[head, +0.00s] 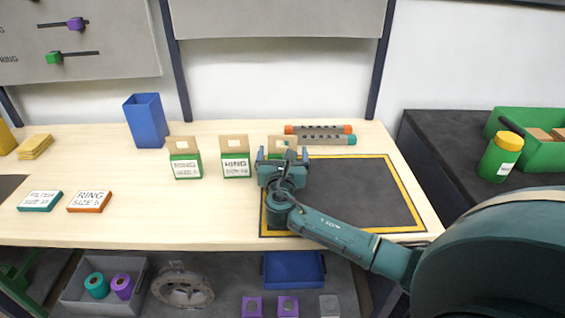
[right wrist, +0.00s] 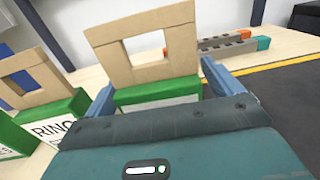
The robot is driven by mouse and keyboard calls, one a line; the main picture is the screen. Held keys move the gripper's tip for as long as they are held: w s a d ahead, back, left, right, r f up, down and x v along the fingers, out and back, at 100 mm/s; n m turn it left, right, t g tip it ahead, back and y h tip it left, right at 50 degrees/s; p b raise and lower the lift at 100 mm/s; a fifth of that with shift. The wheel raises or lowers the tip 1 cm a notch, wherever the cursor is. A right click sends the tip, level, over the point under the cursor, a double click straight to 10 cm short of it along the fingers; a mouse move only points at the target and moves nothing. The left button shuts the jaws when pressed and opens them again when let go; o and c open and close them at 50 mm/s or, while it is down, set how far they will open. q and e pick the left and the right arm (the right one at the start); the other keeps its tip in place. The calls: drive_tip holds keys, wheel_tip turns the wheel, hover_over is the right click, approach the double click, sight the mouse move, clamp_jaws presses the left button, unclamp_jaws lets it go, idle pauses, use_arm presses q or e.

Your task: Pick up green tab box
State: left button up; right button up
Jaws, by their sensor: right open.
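Several green tab boxes, each with a tan holed tab on top and a white label, stand in a row on the wooden table. The left one (head: 186,168) and the middle one (head: 236,168) are clear in the head view. The third box (right wrist: 155,92) is mostly hidden behind my right gripper in the head view; its tan tab (head: 280,141) shows above. My right gripper (head: 282,160) is open. In the right wrist view its blue fingers stand on either side of the third box. I cannot tell whether they touch it. My left gripper is out of view.
A blue bin (head: 147,120) stands behind the boxes at left. Grey bars with orange and teal ends (head: 320,135) lie behind the dark yellow-edged mat (head: 370,190). Flat labelled boxes (head: 90,201) lie at front left. A green crate (head: 540,145) is at right.

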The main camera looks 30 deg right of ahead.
drive_tip(key=c, duration=1.1)
drive_tip(key=shift+r, duration=0.1)
